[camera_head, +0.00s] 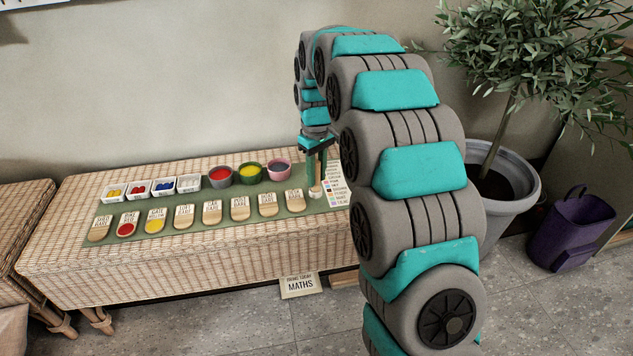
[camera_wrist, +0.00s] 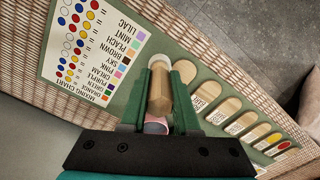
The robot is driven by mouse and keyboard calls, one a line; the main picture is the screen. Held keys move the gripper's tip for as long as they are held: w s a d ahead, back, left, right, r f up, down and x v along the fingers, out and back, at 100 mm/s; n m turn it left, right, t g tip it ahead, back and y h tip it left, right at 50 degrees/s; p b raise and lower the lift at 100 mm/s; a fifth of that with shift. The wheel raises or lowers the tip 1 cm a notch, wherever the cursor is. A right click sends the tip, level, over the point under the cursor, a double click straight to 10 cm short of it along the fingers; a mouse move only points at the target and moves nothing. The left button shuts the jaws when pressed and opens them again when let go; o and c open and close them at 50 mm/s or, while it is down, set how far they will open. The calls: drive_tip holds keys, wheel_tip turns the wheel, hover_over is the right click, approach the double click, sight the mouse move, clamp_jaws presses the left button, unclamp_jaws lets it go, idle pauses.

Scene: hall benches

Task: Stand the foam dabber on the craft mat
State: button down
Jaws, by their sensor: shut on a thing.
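The foam dabber (camera_wrist: 158,92) has a pale wooden handle and a light round end. My gripper (camera_wrist: 160,102) is shut on it in the wrist view. In the head view my gripper (camera_head: 315,172) points down at the right end of the green craft mat (camera_head: 190,235), with the dabber (camera_head: 315,190) between its fingers. The dabber looks roughly upright and low over the mat; whether its end touches the mat I cannot tell. The mat lies along the wicker bench (camera_head: 200,264).
Several paint pots, including a red one (camera_head: 220,176), and small white trays (camera_head: 189,183) line the mat's back. Several labelled wooden tags (camera_head: 240,208) lie along its front. A mixing chart (camera_wrist: 90,45) lies beside the dabber. A potted tree (camera_head: 505,195) stands right of the bench.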

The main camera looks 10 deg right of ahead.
drive_tip(key=shift+f, duration=1.4)
drive_tip(key=shift+f, duration=0.2)
drive_tip(key=c, duration=0.7)
unclamp_jaws()
drive_tip(key=shift+o, duration=0.2)
